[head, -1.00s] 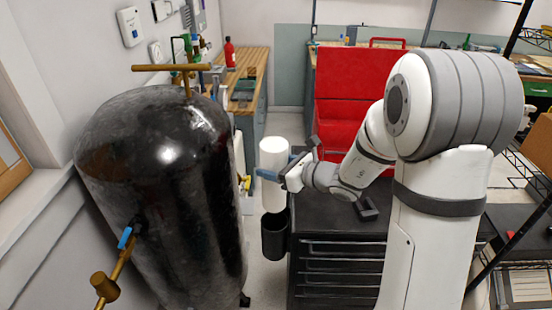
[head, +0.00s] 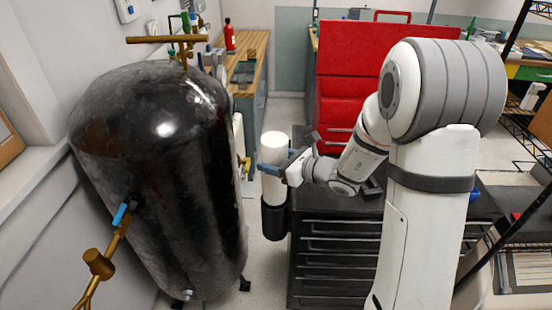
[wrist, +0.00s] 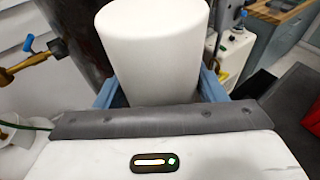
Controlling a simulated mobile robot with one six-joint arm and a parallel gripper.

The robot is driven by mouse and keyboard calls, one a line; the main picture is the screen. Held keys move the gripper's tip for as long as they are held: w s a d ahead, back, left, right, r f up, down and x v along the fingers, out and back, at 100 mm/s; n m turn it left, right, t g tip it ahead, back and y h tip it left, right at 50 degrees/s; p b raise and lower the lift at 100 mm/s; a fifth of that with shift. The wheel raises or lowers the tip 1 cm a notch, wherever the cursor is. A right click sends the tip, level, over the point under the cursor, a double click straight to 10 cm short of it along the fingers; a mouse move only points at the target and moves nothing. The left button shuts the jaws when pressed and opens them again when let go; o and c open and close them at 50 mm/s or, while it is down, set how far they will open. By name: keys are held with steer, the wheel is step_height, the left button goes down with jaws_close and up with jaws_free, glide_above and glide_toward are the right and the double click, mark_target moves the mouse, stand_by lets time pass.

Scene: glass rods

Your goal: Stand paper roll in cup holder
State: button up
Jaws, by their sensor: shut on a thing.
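The white paper roll (head: 273,187) is upright in the head view, directly over the black cup holder (head: 275,222) on the side of the dark drawer cabinet. Its lower end meets the holder's rim; how far it goes inside I cannot tell. My gripper (head: 270,169) is shut around the roll's middle, its blue fingers to either side. In the wrist view the roll (wrist: 155,50) stands between the two blue fingers of my gripper (wrist: 158,88). The holder is hidden there.
A large black tank (head: 155,170) stands left of the holder, with a narrow floor gap between. The drawer cabinet (head: 335,262) is right of the holder. A red tool chest (head: 385,62) stands behind. A wire shelf (head: 525,110) is at the far right.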

steer(key=shift+f+b, duration=4.85)
steer(key=shift+f, duration=0.4)
steer(key=o, duration=1.2)
steer(key=shift+o, duration=0.2)
steer(key=v, duration=0.7)
steer(key=shift+s+d+r, duration=0.15)
steer(key=shift+s+d, duration=0.05)
steer(key=shift+d, duration=0.1)
